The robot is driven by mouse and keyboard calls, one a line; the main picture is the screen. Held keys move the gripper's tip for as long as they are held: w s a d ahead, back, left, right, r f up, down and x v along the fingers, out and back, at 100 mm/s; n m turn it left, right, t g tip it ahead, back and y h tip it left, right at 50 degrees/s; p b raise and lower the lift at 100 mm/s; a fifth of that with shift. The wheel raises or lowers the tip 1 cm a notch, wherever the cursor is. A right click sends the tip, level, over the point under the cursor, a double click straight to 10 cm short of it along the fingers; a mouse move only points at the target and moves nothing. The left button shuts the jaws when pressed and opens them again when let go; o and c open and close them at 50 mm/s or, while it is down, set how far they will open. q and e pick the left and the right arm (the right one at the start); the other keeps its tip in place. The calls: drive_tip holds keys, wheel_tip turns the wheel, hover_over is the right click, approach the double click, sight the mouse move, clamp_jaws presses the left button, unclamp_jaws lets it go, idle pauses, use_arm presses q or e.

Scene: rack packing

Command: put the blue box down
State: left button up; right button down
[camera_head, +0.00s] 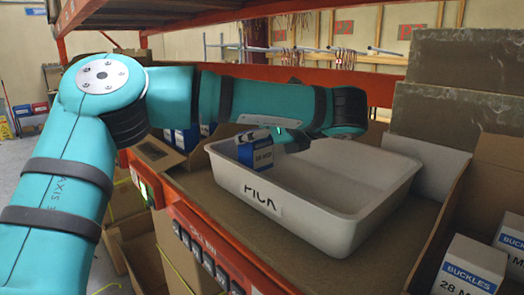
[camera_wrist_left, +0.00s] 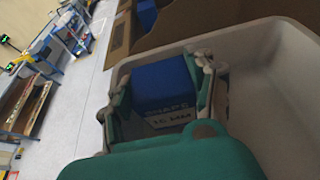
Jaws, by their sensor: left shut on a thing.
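The blue box (camera_head: 256,152) has a blue top and a white label. It is at the left side of the white tote marked PICK (camera_head: 330,229), close to the tote's rim. My left gripper (camera_head: 283,138) is shut on the blue box. In the left wrist view the blue box (camera_wrist_left: 163,88) sits between the two fingers of my left gripper (camera_wrist_left: 156,92), with its label partly seen. Whether the box touches the tote floor cannot be told. My right gripper is not in view.
The tote stands on an orange rack shelf (camera_head: 225,240). White boxes labelled BUCKLES (camera_head: 470,268) sit in a carton at the right. Large brown cartons (camera_head: 465,70) stand behind. The tote's right part looks empty.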

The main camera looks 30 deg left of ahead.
sight(264, 152)
use_arm(q)
wheel_tip(264, 152, down, 3)
drive_tip(key=shift+d+f+p, duration=0.1)
drive_tip(key=shift+f+p, duration=0.05)
drive_tip(key=shift+p, duration=0.6)
drive_tip(key=shift+f, duration=0.3)
drive_tip(key=o, duration=1.3)
drive_tip(key=shift+d+b, duration=0.3)
drive_tip(key=shift+b, duration=0.1)
drive_tip(key=b+v, duration=0.5)
drive_tip(key=v, duration=0.6)
drive_tip(key=shift+s+d+r, duration=0.1)
drive_tip(key=shift+d+r, duration=0.05)
